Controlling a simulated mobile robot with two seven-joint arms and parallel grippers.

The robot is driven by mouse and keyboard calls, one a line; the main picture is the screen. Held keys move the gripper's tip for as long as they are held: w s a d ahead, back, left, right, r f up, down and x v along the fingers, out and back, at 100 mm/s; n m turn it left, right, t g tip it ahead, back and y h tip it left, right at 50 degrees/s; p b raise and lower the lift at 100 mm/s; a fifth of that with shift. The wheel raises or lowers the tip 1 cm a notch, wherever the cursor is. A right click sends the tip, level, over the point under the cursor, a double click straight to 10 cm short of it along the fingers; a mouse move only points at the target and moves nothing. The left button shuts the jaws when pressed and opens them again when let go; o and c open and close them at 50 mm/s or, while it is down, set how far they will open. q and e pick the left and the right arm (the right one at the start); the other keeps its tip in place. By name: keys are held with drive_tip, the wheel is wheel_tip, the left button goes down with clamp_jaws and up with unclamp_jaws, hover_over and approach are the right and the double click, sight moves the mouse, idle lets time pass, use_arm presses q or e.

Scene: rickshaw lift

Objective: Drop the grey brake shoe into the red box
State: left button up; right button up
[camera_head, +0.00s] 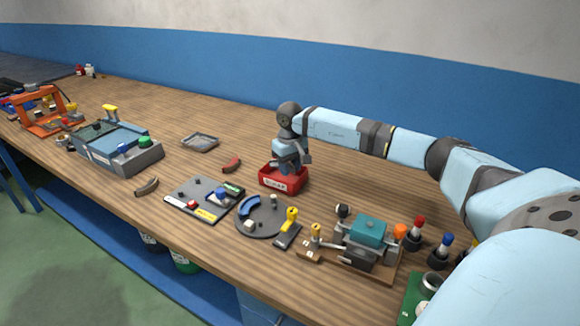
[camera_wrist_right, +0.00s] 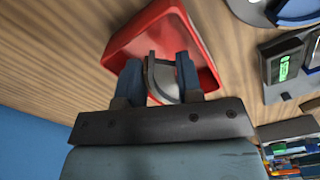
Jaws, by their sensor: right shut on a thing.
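The red box (camera_head: 284,184) stands on the wooden table in the middle of the head view, a pale label on its front. My right gripper (camera_head: 289,168) points down over it, and its fingertips are hidden by the box wall or the gripper itself. In the right wrist view, the gripper (camera_wrist_right: 160,75) is shut on a curved grey brake shoe (camera_wrist_right: 163,80), held between its two blue-grey fingers. The shoe lies over the inside of the red box (camera_wrist_right: 122,52); the gap to the box floor cannot be told. My left gripper is not in view.
A brown-grey curved piece (camera_head: 147,187) and a red curved piece (camera_head: 231,164) lie left of the box. A round dark plate (camera_head: 262,229) with a blue shoe and a flat tool board (camera_head: 181,208) are in front. An empty grey tray (camera_head: 200,142) lies behind.

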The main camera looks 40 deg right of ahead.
idle(0.3)
drive_tip(key=o, duration=1.5)
drive_tip(key=shift+r+p, duration=2)
drive_tip(key=shift+r, duration=1.5)
